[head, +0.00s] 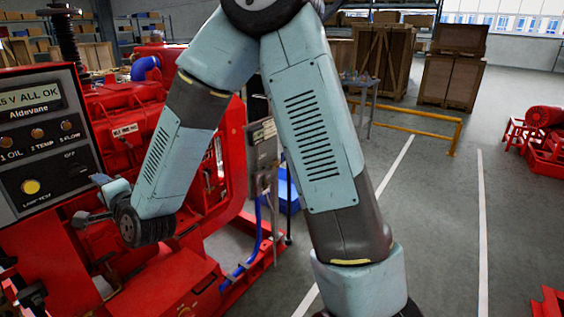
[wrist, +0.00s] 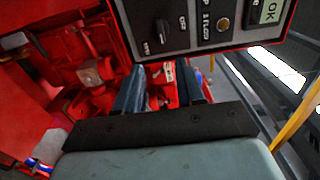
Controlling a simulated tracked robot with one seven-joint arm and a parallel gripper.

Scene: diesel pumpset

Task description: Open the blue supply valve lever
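My gripper (wrist: 160,78) shows in the wrist view with its two dark fingers apart, red machinery visible between them and nothing held. In the head view my gripper (head: 84,217) is at the lower left, in front of the red pumpset (head: 130,95) and near the lower edge of the control panel (head: 35,140). I cannot clearly make out the blue supply valve lever in either view. A blue rounded part (head: 146,67) shows at the top of the pumpset. A small blue, red and white item (wrist: 40,165) is at the lower left of the wrist view, too blurred to name.
The control panel, with a dark rotary knob (wrist: 162,30), is close above my gripper in the wrist view. A blue hose (head: 243,268) runs low beside the pumpset. A yellow rail (head: 420,133) and wooden crates (head: 452,75) stand behind.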

